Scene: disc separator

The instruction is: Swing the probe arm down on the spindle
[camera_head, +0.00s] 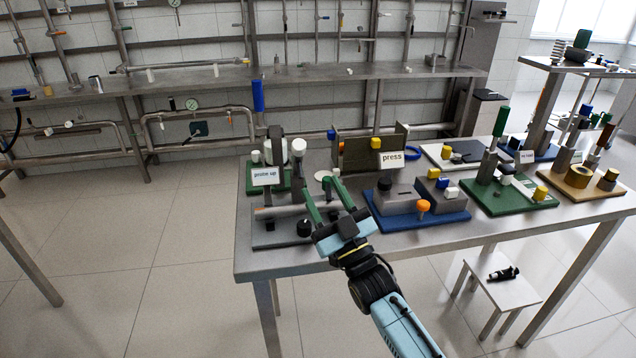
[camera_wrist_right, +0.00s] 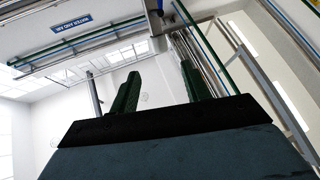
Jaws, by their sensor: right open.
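A black knob (camera_head: 305,228) sits low on the plate. I cannot tell the spindle apart from the other parts. My right gripper (camera_head: 320,183) is open and empty over the device's right side, just right of the white knob; its fingers partly hide the plate. In the right wrist view its two green fingers (camera_wrist_right: 160,80) are apart with nothing between them. My left gripper is not in view.
A blue upright handle (camera_head: 258,95) stands behind the device. A small white stool (camera_head: 500,290) stands below the table. The floor at left is clear.

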